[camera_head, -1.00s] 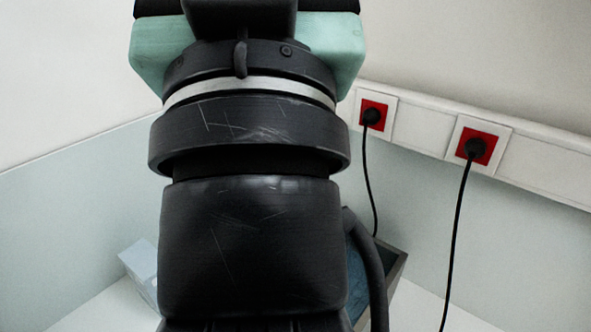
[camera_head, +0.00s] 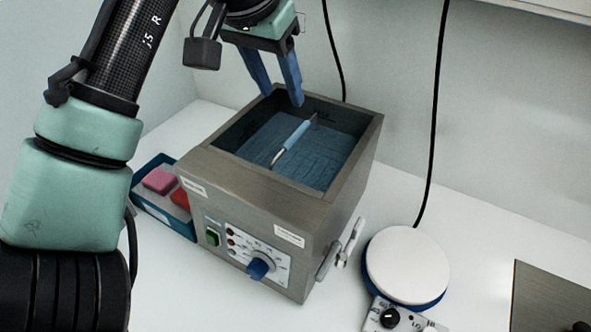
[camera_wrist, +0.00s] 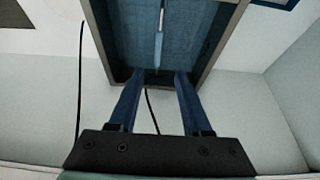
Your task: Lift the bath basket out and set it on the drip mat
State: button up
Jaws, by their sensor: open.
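The bath (camera_head: 325,238) is a grey metal box with an open top and blue water inside. A light-blue handle (camera_head: 292,142), seemingly the bath basket's, slants across the opening; the rest of the basket is hard to make out under the water. The handle also shows in the wrist view (camera_wrist: 158,48). My gripper (camera_head: 283,97) is open and empty, its blue fingers pointing down above the bath's back edge, apart from the handle. The wrist view shows both fingers (camera_wrist: 155,78) spread on either side of the handle's line. I cannot identify the drip mat with certainty.
A round white-topped device (camera_head: 407,262) stands right of the bath. A brown-grey flat plate (camera_head: 545,297) lies at the right edge. A blue tray (camera_head: 165,212) with pink and red blocks sits left of the bath. Black cables (camera_head: 432,120) hang along the back wall.

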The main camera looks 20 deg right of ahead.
aim_at(296, 134)
jog(key=x, duration=0.7)
jog(key=shift+f, duration=0.15)
jog(key=shift+s+p+x, duration=0.1)
jog(key=shift+p+x, duration=0.15)
jog(key=shift+x, duration=1.1)
jog(key=shift+s+p+x, duration=0.15)
jog(key=shift+p+x, duration=0.1)
jog(key=shift+x, duration=1.1)
jog(key=shift+f, duration=0.1)
jog(key=shift+f, duration=0.25)
jog(key=shift+c, duration=0.3)
grip_shut()
